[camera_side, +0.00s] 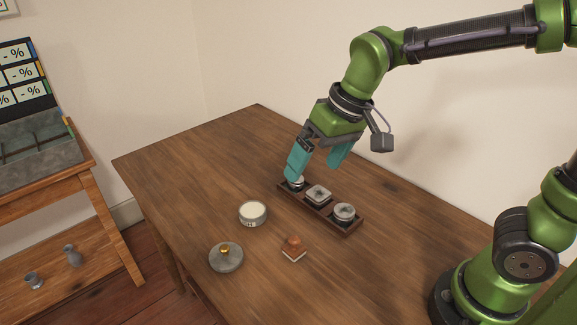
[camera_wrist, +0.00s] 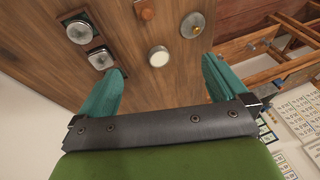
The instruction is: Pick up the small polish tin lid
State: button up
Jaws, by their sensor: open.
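A round grey lid with a gold knob (camera_side: 226,262), apparently the polish tin lid, lies flat near the table's front left edge. It also shows at the upper right of the wrist view (camera_wrist: 189,20). A round open tin with pale contents (camera_side: 252,212) stands behind it; in the wrist view this tin (camera_wrist: 158,56) appears between my fingers. My gripper (camera_side: 314,172) is open and empty, over the far end of the dark tray, away from the lid. Its left finger partly hides the farthest small tin (camera_side: 297,185) in the side view.
The dark wooden tray (camera_side: 352,233) holds a row of three small silver-topped tins. A small orange-brown item on a pale base (camera_side: 293,249) sits between the tray and the lid. The far left of the table is clear. Another wooden stand (camera_side: 85,190) is at the left.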

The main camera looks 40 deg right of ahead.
jog(key=w+a+f+n+g+h, duration=0.1)
jog(key=w+a+f+n+g, duration=0.15)
jog(key=w+a, duration=0.35)
jog(key=w+a+f+n+g+h, duration=0.1)
jog(key=w+a+f, duration=0.3)
jog(key=a, duration=0.4)
send_over(224, 247)
jog(key=f, duration=1)
jog(key=shift+a, duration=0.2)
jog(key=shift+d+f, duration=0.15)
jog(key=shift+f, duration=1.2)
jog(key=shift+d+f, duration=0.15)
jog(key=shift+f, duration=1.15)
jog(key=c, duration=0.9)
jog(key=shift+r, duration=0.35)
jog(key=shift+c, duration=0.3)
jog(key=r, duration=0.8)
jog(key=shift+w+d+r, duration=0.1)
jog(key=shift+d+r, duration=0.1)
jog(key=shift+r, duration=0.05)
jog(key=w+d, duration=0.5)
jog(key=d, duration=0.6)
jog(key=shift+w+d+f, duration=0.2)
jog(key=shift+w+d, duration=0.1)
jog(key=shift+w, duration=0.05)
